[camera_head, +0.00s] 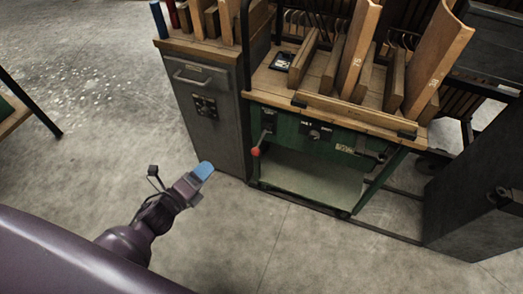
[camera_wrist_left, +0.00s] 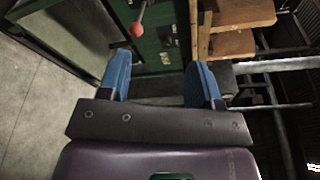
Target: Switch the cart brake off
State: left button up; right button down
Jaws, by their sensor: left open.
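The cart (camera_head: 300,125) is green with a wooden top and stands in the middle right of the head view. A lever with a red knob (camera_head: 255,152) sits at its front left edge; I take it as the brake lever. The red knob also shows in the left wrist view (camera_wrist_left: 137,29), ahead of the fingers and slightly left of centre. My left gripper (camera_head: 205,170) has blue fingertips and is in front of the cart, left of the knob and apart from it. In the left wrist view its fingers (camera_wrist_left: 158,85) are spread and empty. My right gripper is not seen.
A grey cabinet (camera_head: 212,118) with a handle stands left of the cart. Wooden boards (camera_head: 360,48) stand on the cart top. A dark grey block (camera_head: 475,205) is at the right. The concrete floor (camera_head: 270,245) in front is clear.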

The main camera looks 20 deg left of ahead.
aim_at(255, 152)
pick_arm(q)
jog(key=w+d+f+m+g+h+b, duration=0.2)
jog(key=w+f+m+h+b, duration=0.45)
jog(key=m, duration=0.75)
jog(key=w+d, duration=0.2)
jog(key=w, duration=0.1)
jog(key=w+d+f+m, duration=0.1)
jog(key=w+d, duration=0.1)
jog(key=w, duration=0.1)
jog(key=w+d+m, duration=0.1)
jog(key=w+d, duration=0.1)
jog(key=w, duration=0.1)
jog(key=shift+f, duration=0.2)
jog(key=shift+w+d, duration=0.35)
jog(key=shift+w, duration=0.2)
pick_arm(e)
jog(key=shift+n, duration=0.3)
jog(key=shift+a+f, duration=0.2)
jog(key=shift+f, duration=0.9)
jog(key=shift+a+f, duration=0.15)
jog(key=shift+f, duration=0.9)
pick_arm(q)
grip_shut()
jog(key=shift+r, duration=0.1)
